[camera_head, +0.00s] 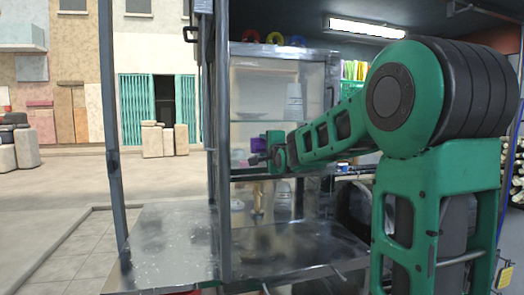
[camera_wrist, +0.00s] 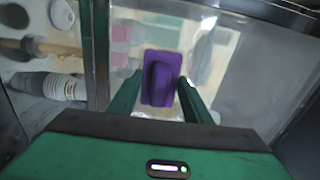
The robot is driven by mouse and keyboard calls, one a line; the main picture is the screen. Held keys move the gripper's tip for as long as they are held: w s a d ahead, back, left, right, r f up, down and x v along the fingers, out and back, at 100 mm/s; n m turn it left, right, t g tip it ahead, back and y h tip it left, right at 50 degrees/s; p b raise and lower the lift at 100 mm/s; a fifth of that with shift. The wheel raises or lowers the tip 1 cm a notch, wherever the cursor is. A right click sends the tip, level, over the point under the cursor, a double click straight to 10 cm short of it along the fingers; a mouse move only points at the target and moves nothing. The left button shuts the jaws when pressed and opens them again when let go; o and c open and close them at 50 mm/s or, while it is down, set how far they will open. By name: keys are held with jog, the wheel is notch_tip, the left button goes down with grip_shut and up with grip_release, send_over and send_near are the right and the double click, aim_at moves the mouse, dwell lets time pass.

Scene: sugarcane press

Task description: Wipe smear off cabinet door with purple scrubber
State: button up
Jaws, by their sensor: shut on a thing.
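The purple scrubber (camera_head: 257,145) is held at the end of my outstretched arm, in front of the cabinet. In the wrist view the scrubber (camera_wrist: 160,78) sits between the two green fingers of my gripper (camera_wrist: 160,88), which is shut on it. My gripper also shows in the head view (camera_head: 272,150). The cabinet door (camera_head: 262,103) is a clear, framed panel; its glass (camera_wrist: 215,45) lies beyond the scrubber in the wrist view. I cannot tell whether the scrubber touches it. Pale hazy patches show on the glass, but I cannot tell the smear from reflections.
A metal worktop (camera_head: 165,245) extends below and left of the cabinet. A grey post (camera_head: 112,150) stands at the left. White cups (camera_wrist: 60,88) and a wooden-handled tool (camera_wrist: 45,47) show left of a metal frame bar. Coloured rolls (camera_head: 275,38) sit on the cabinet.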

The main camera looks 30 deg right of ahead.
jog(key=shift+w, duration=0.2)
jog(key=shift+d, duration=0.2)
jog(key=s+d, duration=0.3)
jog(key=d, duration=0.8)
jog(key=shift+s+d, duration=0.15)
jog(key=shift+s, duration=0.05)
dwell(0.8)
